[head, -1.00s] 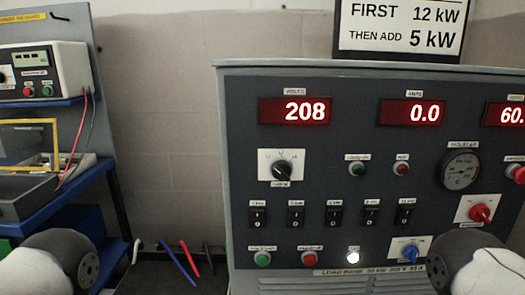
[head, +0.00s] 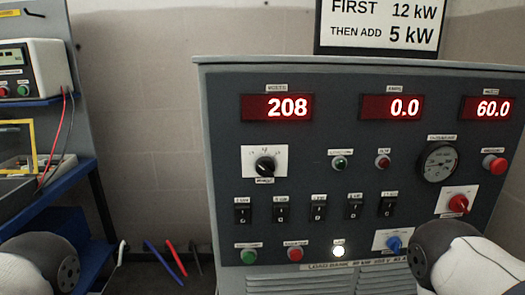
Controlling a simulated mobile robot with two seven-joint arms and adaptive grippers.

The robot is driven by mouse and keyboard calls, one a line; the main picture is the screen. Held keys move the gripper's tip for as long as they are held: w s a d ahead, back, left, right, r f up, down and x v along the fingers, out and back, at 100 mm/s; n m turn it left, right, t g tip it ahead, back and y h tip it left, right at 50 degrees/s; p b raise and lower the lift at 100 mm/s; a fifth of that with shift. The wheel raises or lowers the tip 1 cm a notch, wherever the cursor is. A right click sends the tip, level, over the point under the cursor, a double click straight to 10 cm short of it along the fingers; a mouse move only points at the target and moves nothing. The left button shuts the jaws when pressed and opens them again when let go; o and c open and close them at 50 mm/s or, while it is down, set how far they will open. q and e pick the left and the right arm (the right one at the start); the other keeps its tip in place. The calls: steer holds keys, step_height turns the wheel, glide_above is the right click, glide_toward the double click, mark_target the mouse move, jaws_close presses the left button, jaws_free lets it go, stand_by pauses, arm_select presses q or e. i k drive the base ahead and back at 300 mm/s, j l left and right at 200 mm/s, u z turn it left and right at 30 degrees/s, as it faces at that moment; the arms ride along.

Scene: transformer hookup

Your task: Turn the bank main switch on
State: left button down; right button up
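The load bank panel (head: 330,190) fills the right of the head view. A red rotary switch (head: 458,203) on a white plate sits at its right side, below a round gauge (head: 437,162). A blue rotary switch (head: 393,243) on a white plate sits lower, near my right arm. A black selector knob (head: 265,164) is at the upper left. The small labels are too blurred to tell surely which is the bank main switch. Parts of both my arms show in the bottom corners, apart from the red switch. Neither gripper is in view.
Displays (head: 276,107) read 208, 0.0 and 60.0. Several black rocker switches (head: 281,209) form a row. A white lamp (head: 339,251) is lit. A red mushroom button (head: 494,164) is at the right edge. A blue-shelved bench (head: 50,190) stands left.

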mark_target(458, 205)
steer(key=z, duration=1.45)
